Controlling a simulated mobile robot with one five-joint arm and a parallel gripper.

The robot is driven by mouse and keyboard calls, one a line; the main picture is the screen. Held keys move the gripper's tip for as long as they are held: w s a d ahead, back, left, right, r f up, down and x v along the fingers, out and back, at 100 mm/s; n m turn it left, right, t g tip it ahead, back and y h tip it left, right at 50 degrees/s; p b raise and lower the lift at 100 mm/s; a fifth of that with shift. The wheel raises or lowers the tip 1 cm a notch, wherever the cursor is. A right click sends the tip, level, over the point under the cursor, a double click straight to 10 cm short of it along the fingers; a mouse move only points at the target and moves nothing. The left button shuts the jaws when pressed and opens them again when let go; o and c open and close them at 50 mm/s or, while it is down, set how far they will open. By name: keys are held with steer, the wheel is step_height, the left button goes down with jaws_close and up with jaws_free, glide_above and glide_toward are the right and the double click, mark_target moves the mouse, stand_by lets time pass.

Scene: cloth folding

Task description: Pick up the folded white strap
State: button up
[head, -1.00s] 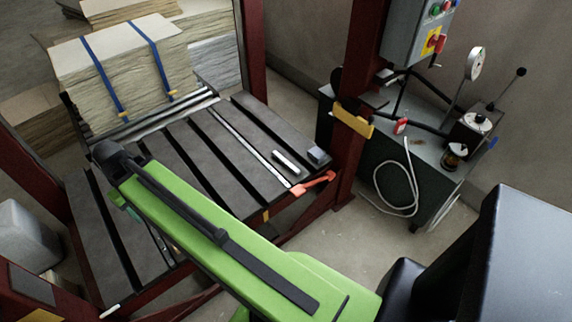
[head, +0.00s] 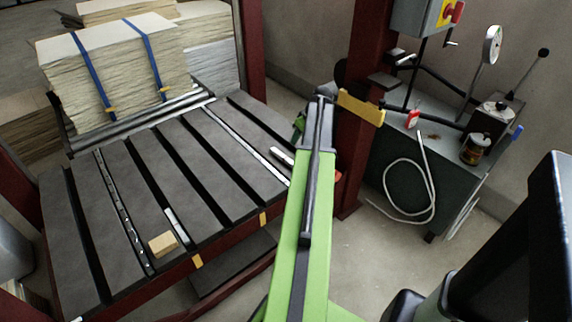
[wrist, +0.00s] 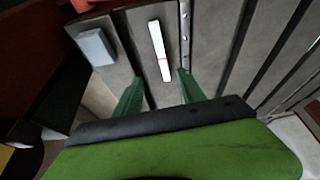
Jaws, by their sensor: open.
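The folded white strap (wrist: 160,50) lies on a dark slat of the slatted table in the wrist view, with a thin red line across it. In the head view the strap (head: 281,156) shows just left of my arm, partly covered by it. My gripper (wrist: 158,77) is open, its two green fingers apart. The strap's near end appears between the fingertips in the wrist view, and nothing is held. The height of the fingers above the slat is hard to tell. In the head view my gripper (head: 300,122) is mostly hidden by my own arm.
A grey block (wrist: 96,47) lies left of the strap in the wrist view. A perforated metal strip (wrist: 186,25) runs to its right. A wooden block (head: 162,244) sits near the table's front edge. A red post (head: 362,110) stands just right of my arm.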

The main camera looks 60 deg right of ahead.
mark_target(288, 159)
steer(key=b+x, duration=1.6)
steer(key=x, duration=0.1)
steer(key=shift+a+f, duration=0.1)
steer(key=shift+f, duration=0.2)
steer(key=shift+r, duration=0.2)
jaws_close()
